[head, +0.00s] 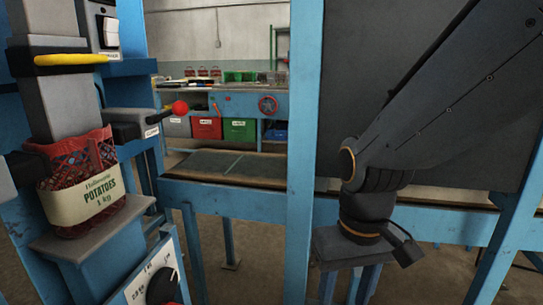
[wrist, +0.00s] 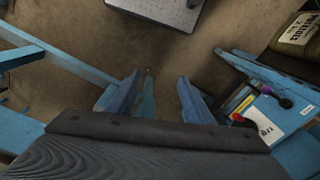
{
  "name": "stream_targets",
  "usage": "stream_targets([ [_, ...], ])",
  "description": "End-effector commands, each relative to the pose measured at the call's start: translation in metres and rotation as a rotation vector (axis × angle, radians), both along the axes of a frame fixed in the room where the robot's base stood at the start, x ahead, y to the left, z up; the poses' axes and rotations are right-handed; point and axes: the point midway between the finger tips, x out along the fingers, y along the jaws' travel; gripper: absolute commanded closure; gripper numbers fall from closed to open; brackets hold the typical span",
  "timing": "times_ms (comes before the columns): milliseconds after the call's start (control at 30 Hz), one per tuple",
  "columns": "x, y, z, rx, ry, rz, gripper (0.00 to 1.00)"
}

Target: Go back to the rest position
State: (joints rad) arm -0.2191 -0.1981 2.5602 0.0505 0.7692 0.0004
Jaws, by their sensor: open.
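My gripper (head: 349,285) hangs below my dark arm at the lower right of the head view, pointing down, beside a blue upright. In the wrist view its two blue fingers (wrist: 165,80) stand apart, with only brown floor between them. The gripper is open and empty. No marked rest position shows in either view.
At the left, a red mesh potato sack (head: 82,185) stands on a grey ledge (head: 95,232) of a blue machine, under a yellow-ringed grey column (head: 72,62). Blue frame bars (head: 303,130) stand near my arm. A labelled sack (wrist: 300,30) shows in the wrist view. Coloured bins (head: 207,128) are farther back.

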Motion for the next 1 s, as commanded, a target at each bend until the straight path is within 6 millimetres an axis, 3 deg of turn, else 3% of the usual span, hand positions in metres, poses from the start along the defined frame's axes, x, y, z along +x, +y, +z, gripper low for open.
stream_targets([
  [33,-0.002,-0.007,0.015,-0.004,0.005,-0.020,0.53],
  [100,-0.002,-0.016,0.025,-0.009,0.005,-0.045,0.53],
  [433,-0.006,-0.055,0.066,-0.026,0.008,-0.153,0.53],
  [600,-0.007,-0.066,0.074,-0.030,0.007,-0.183,0.53],
  [1000,-0.007,-0.068,0.075,-0.032,0.007,-0.190,0.53],
])
